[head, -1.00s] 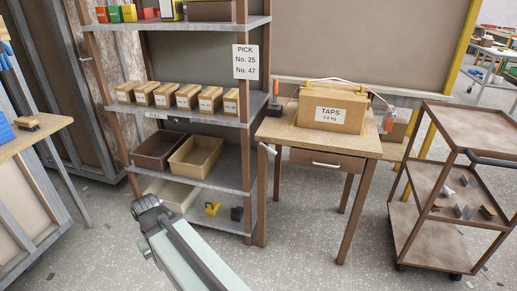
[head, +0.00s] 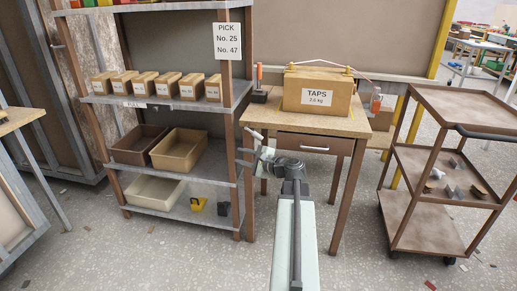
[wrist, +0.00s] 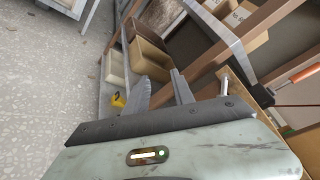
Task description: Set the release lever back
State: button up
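An upright lever with an orange handle (head: 259,76) stands on a dark base at the back left of the wooden table (head: 262,117). It also shows in the wrist view at the right edge (wrist: 303,74). A second orange handle (head: 376,103) shows right of the box; I cannot tell which one is the release lever. My gripper (head: 243,156) is in front of the table's left leg, below the tabletop and apart from both handles. In the wrist view its two fingers (wrist: 160,78) stand apart with nothing between them.
A TAPS box (head: 318,92) with a cord over its top stands on the table, above a drawer (head: 316,145). A shelf rack (head: 160,100) with small boxes and bins stands close left. A brown trolley (head: 468,105) is at the right. Floor in front is mostly clear.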

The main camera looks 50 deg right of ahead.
aim_at(260, 137)
jog(key=s+d+r+m+t+h, duration=0.25)
jog(key=s+d+m+h, duration=0.2)
jog(key=s+d, duration=0.4)
jog(key=shift+m+g+y, duration=0.25)
jog(key=shift+g+y, duration=0.1)
jog(key=shift+y, duration=0.1)
jog(key=w+d, duration=0.1)
jog(key=w, duration=0.5)
jog(key=w+d, duration=0.1)
jog(key=w, duration=0.2)
jog(key=shift+w+d+r, duration=0.25)
jog(key=shift+w+d, duration=0.1)
jog(key=shift+w, duration=0.05)
grip_shut()
